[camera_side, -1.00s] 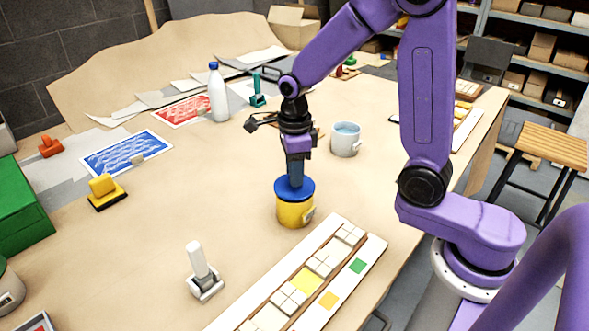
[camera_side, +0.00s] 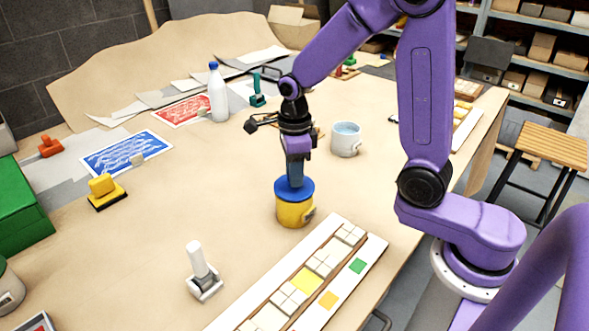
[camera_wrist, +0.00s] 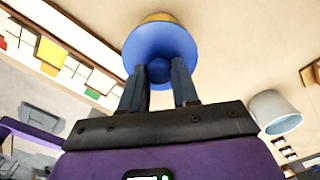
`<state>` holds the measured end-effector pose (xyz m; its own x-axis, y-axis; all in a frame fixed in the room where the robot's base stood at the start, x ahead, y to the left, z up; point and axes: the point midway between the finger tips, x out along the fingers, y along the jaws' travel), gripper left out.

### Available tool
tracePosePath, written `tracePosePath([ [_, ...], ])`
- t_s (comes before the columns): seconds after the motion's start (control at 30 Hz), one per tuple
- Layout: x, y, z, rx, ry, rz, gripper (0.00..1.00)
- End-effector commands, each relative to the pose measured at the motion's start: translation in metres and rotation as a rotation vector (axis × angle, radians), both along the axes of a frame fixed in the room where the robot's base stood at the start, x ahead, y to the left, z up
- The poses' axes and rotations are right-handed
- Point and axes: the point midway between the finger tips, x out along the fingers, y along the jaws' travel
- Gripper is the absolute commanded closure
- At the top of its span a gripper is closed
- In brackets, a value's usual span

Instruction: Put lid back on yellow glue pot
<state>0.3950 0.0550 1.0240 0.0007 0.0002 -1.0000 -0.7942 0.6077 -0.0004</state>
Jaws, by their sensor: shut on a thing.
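The yellow glue pot (camera_side: 294,212) stands upright on the table in the side view, with a handle or tab at its right. The blue lid (camera_side: 294,187) sits over the top of the pot and looks level; I cannot tell whether it is fully seated. My gripper (camera_side: 295,180) points straight down and is shut on the lid's knob. In the wrist view the lid (camera_wrist: 160,45) fills the space ahead of my gripper (camera_wrist: 160,72), its knob between the fingertips. A sliver of the yellow pot (camera_wrist: 158,17) shows beyond the lid.
A tray of mosaic tiles (camera_side: 305,280) lies in front to the right of the pot. A light mug with blue liquid (camera_side: 345,140) stands behind right. A white stamp-like tool (camera_side: 203,270) stands front left. A white bottle (camera_side: 217,95) is farther back.

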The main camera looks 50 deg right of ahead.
Motion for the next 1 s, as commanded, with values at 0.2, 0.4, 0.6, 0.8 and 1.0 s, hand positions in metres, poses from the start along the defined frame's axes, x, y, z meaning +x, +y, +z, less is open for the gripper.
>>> tracePosePath([
  [0.2, 0.0000, 0.0001, -0.0014, 0.000, 0.000, 0.000, 0.99],
  [0.4, 0.0000, 0.0000, -0.0013, 0.000, 0.000, 0.000, 0.99],
  [0.6, 0.0001, -0.0005, -0.0017, 0.000, 0.000, -0.002, 0.99],
  [0.8, 0.0001, -0.0004, -0.0017, 0.000, 0.000, -0.001, 0.99],
  [1.0, 0.0001, -0.0003, -0.0016, 0.000, 0.000, -0.001, 0.40],
])
